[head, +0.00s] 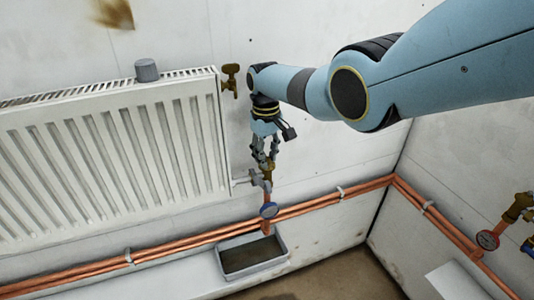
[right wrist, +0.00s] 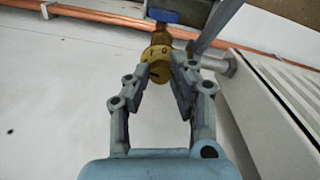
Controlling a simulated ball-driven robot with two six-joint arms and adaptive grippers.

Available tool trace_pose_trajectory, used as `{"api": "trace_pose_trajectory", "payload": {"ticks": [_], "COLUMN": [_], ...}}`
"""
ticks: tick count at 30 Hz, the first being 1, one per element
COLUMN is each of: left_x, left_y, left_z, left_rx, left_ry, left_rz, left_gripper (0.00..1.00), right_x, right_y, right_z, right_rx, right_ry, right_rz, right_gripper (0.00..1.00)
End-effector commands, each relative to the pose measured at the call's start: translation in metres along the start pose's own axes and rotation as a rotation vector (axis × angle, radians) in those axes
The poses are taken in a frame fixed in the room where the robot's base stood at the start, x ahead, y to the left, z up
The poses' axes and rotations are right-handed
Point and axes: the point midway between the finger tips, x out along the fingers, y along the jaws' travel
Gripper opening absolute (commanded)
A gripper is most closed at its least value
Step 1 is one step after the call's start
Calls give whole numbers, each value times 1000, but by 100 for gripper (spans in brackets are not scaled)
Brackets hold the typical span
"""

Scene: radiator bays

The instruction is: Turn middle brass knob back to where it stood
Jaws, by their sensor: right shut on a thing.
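My left gripper is in neither view.
Another brass fitting (head: 230,80) is at the radiator's upper right. Copper pipes (head: 330,196) run along the wall, above a grey tray (head: 284,247). A grey cylinder (head: 147,70) stands on the radiator.

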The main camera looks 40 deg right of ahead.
Motion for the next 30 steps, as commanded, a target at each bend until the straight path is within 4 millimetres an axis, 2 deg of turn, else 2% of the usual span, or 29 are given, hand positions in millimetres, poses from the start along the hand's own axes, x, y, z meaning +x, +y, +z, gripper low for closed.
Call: {"api": "trace_pose_trajectory", "payload": {"ticks": [21,30], "left_x": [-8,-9], "left_y": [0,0], "left_z": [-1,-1], "left_rx": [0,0], "left_ry": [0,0], "left_rz": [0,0], "left_gripper": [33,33], "right_x": [-1,-1], "right_y": [-1,-1], "right_z": [-1,-1], "right_rx": [-666,-867], "right_ry": [17,21], "right_rz": [0,0], "right_gripper": [0,0]}}
